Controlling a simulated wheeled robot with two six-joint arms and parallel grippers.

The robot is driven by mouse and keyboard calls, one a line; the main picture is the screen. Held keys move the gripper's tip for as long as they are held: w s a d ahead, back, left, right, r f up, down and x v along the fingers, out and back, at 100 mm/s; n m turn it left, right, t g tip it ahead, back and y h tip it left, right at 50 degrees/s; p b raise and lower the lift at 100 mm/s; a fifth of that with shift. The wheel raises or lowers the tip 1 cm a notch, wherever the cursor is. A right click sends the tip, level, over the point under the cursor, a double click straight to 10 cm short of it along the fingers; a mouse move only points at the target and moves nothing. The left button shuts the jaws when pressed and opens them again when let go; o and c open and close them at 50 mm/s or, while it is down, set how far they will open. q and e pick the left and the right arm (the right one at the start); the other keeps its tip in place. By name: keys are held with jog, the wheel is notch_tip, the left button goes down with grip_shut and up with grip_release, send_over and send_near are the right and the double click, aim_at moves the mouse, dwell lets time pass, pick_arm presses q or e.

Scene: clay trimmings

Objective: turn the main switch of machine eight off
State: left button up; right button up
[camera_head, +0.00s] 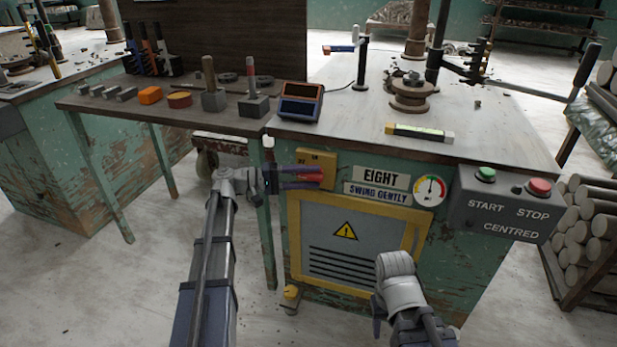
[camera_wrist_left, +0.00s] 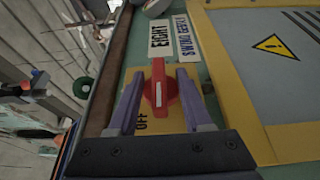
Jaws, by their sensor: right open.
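The main switch (camera_wrist_left: 160,92) is a red knob with a white line on a yellow plate (camera_head: 318,166) on the front of machine eight (camera_head: 455,250). Its white line lies roughly level along the machine front. The word OFF shows on the plate in the left wrist view; the other label is unclear. My left gripper (camera_head: 303,177) has one finger on each side of the knob, close against it; it also shows in the left wrist view (camera_wrist_left: 158,85). My right gripper (camera_head: 378,312) is open, low before the cabinet door, its fingers mostly hidden.
A grey box with green START (camera_head: 486,174) and red STOP (camera_head: 539,187) buttons is at the right. A gauge (camera_head: 429,190) and the EIGHT sign (camera_head: 381,177) are beside the switch. A side table (camera_head: 85,101) with tools stands left; stacked logs (camera_head: 588,235) stand right.

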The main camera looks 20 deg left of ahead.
aim_at(299, 177)
pick_arm(q)
jog(key=shift+v, duration=3.95)
